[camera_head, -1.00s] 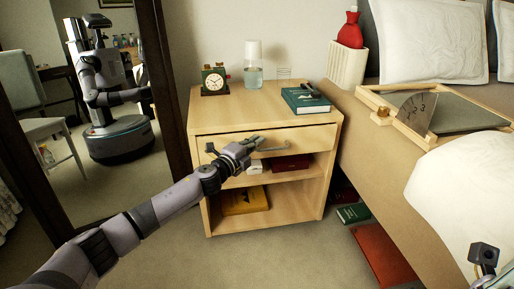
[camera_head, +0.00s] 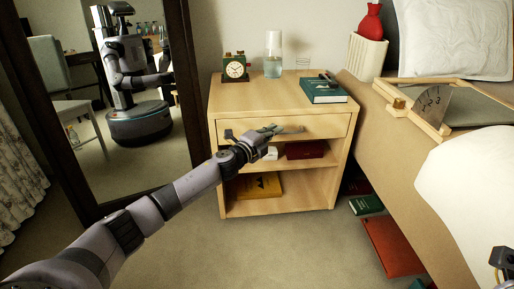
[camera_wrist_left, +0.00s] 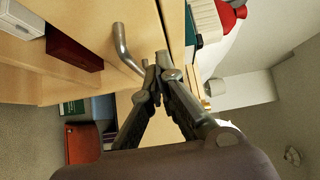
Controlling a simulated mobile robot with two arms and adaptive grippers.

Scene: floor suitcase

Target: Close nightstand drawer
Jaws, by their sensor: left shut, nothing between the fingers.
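The light wood nightstand (camera_head: 341,165) stands mid-picture in the head view. Its top drawer front (camera_head: 328,126) looks about flush with the frame; a small gap cannot be ruled out. The drawer has a metal bar handle (camera_wrist_left: 122,45), partly behind my gripper in the head view. My left gripper (camera_head: 273,130) is in front of the drawer front, shut and empty. In the left wrist view its closed fingertips (camera_wrist_left: 160,65) are beside the handle, close to the drawer front; contact is unclear. Part of my right arm's end (camera_head: 501,260) shows at the lower right edge, its fingers not clear.
A clock (camera_head: 235,68), a glass bottle (camera_head: 273,58) and a green book (camera_head: 322,92) are on the nightstand top. A red book (camera_head: 306,149) lies on its open shelf. The bed (camera_head: 410,150) stands close at right, a mirror (camera_head: 140,150) at left. Floor in front is clear.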

